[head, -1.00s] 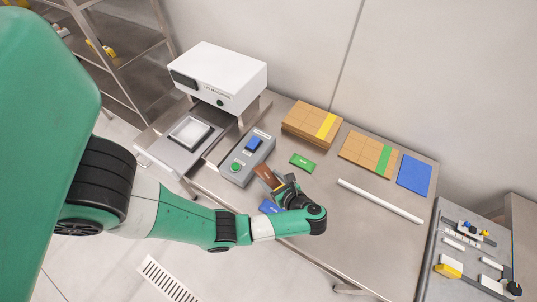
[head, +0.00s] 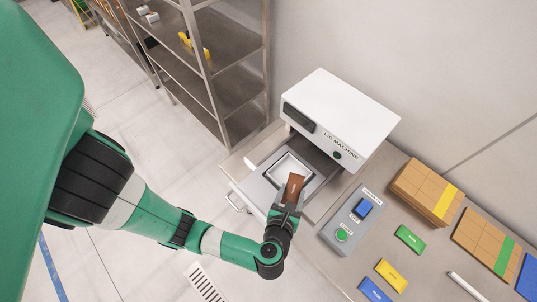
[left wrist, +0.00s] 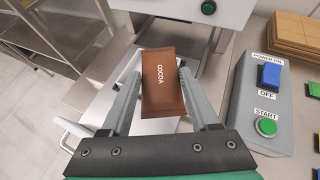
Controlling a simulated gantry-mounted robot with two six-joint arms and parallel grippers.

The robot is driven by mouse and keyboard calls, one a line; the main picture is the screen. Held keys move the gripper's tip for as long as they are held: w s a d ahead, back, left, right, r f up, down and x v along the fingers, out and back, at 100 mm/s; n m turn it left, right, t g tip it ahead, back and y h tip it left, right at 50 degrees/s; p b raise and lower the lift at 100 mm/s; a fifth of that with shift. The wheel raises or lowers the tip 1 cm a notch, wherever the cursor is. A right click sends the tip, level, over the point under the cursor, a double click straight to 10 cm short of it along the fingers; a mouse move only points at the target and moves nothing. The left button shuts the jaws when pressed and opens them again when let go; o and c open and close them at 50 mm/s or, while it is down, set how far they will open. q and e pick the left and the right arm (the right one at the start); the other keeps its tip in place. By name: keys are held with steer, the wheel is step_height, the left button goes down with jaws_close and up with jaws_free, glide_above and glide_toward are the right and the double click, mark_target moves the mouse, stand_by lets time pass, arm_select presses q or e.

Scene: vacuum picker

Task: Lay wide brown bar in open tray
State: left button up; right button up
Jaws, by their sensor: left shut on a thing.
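The wide brown bar (head: 293,187), labelled COCOA, is held in my left gripper (head: 287,203), which is shut on it. In the left wrist view the brown bar (left wrist: 163,82) sits between the two fingers and covers part of the tray. The open tray (head: 289,168) is pale and square, set in the grey plate in front of the white lid machine (head: 335,120). In the head view the bar overlaps the tray's lower right edge; I cannot tell its height above it. My right gripper is not in view.
A grey control box (head: 353,220) with a blue and a green button stands right of the tray. Green (head: 409,239), yellow (head: 391,275) and blue (head: 374,290) bars lie beyond it. Brown carton stacks (head: 428,188) are at the right. A metal shelf (head: 205,70) stands behind.

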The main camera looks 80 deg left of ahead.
mark_target(289, 184)
arm_select(q)
steer(key=shift+s+d+m+t, duration=0.3)
steer(key=shift+s, duration=0.25)
steer(key=shift+w+d+f+h, duration=0.1)
steer(key=shift+w+d+h, duration=0.1)
steer(key=shift+d, duration=0.4)
steer(key=shift+w+d+f+h, duration=0.1)
steer(key=shift+w+d, duration=0.05)
steer(key=shift+d, duration=0.4)
steer(key=a+f, duration=0.1)
steer(key=a, duration=0.1)
steer(key=a+f, duration=0.1)
steer(key=a, duration=0.2)
steer(key=w+a+f, duration=0.1)
steer(key=a, duration=0.1)
steer(key=shift+a+f, duration=0.2)
steer(key=shift+a, duration=0.15)
steer(key=a+f+b, duration=0.1)
steer(key=a+f, duration=0.1)
steer(key=w+a+f, duration=0.1)
steer(key=a+f, duration=0.1)
steer(key=a+f+b, duration=0.1)
steer(key=a+f, duration=0.1)
steer(key=shift+w+b, duration=0.25)
steer(key=shift+b, duration=0.05)
steer(key=shift+a+f, duration=0.15)
steer(key=shift+f, duration=0.15)
steer(key=shift+f+b, duration=0.9)
steer(key=shift+f, duration=0.55)
